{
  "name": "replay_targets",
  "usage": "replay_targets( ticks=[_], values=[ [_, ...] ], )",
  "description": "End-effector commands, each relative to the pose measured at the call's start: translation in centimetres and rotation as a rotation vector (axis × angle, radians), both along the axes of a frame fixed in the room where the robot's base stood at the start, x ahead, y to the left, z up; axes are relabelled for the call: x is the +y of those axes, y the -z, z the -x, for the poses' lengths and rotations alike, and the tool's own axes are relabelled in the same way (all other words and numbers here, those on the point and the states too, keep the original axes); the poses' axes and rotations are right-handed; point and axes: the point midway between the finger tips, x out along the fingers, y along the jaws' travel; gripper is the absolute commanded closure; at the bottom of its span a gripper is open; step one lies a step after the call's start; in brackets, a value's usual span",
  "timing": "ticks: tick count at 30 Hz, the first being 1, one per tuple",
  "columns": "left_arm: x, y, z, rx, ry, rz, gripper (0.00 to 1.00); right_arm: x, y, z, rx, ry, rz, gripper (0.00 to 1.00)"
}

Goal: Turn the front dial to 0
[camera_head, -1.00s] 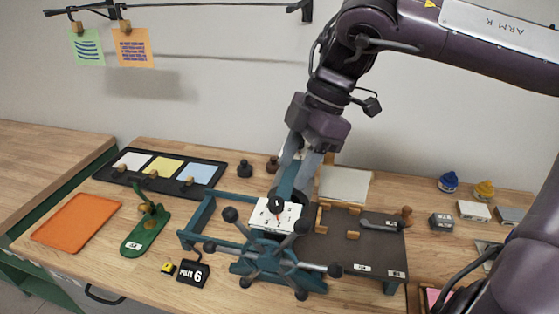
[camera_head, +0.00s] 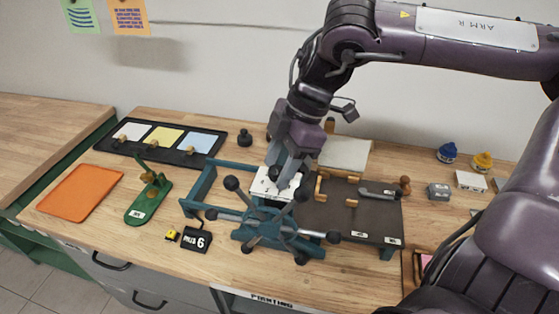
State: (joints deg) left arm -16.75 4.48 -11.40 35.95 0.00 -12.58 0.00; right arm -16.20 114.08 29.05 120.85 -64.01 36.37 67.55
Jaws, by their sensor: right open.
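The front dial is a small black knob (camera_head: 274,172) on a white plate (camera_head: 262,188) with dark markings, set on a teal press (camera_head: 262,242). The plate is partly covered, and I cannot read its numbers or the dial's setting. My right gripper (camera_head: 281,178) comes down from above with its fingers apart at the knob. One finger hides part of the knob and plate, and I cannot tell whether the fingers touch the knob. My left gripper is not in view.
The press's spoked handle with black balls (camera_head: 232,183) stands in front of the plate. A dark board (camera_head: 335,218) with wooden pieces lies right of it. A black sign reading "PULLS 6" (camera_head: 196,240) and a green stamp-like tool (camera_head: 145,203) stand left. An orange tray (camera_head: 80,192) lies far left.

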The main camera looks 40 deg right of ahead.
Motion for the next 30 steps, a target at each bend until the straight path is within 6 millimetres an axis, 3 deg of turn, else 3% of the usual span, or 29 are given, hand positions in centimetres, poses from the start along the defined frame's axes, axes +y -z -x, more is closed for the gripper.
replay_targets(
  ticks=[2,12,22,30],
  values=[
    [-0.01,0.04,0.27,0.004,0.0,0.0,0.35,-0.01,-0.01,0.0,0.0,0.0,0.0,0.53],
    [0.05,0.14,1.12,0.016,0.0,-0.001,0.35,-0.02,-0.02,0.01,0.0,0.0,0.001,0.96],
    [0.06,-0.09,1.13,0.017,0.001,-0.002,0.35,-0.07,-0.08,-0.04,0.001,-0.049,0.004,0.96],
    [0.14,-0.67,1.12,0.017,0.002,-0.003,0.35,-0.1,-0.13,-0.17,0.003,-0.226,0.006,0.96]
  ],
)
